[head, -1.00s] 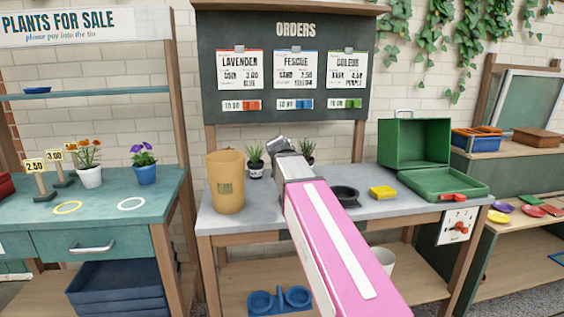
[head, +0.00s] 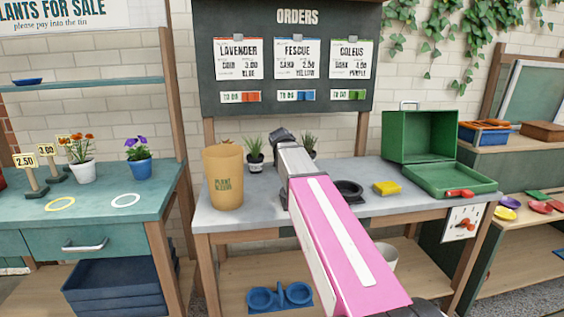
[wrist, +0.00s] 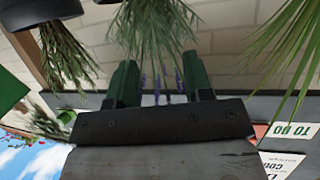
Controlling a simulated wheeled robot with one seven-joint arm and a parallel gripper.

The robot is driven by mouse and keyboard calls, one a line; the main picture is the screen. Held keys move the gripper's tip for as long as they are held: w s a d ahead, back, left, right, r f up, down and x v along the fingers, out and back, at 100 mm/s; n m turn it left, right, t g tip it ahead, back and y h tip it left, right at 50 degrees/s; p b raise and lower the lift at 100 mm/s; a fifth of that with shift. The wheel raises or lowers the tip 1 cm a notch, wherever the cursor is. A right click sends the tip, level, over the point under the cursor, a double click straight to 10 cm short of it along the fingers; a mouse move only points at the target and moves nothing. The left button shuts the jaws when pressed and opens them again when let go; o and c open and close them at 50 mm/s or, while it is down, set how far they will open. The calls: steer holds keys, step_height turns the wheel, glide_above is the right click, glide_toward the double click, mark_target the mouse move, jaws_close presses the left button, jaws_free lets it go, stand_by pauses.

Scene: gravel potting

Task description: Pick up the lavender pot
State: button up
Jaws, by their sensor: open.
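My gripper (head: 282,136) is at the back of the grey potting bench, beyond my pink arm. In the wrist view its two green fingers (wrist: 160,68) are apart. A bushy green plant with purple flower spikes, the lavender (wrist: 155,38), shows beyond and between the fingers. I cannot tell whether they touch it. The lavender's pot is mostly out of the wrist view, and in the head view my gripper seems to hide it. Other potted plants stand to the left (head: 254,152) and right (head: 309,143) of my gripper.
A tan bin (head: 223,180) stands left on the bench. A black ring-shaped holder (head: 349,190), yellow block (head: 386,188) and open green box (head: 420,137) are on the right. The orders board (head: 290,60) rises behind. The bench front is clear in places.

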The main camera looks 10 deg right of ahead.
steer(key=x, duration=0.4)
jaws_close()
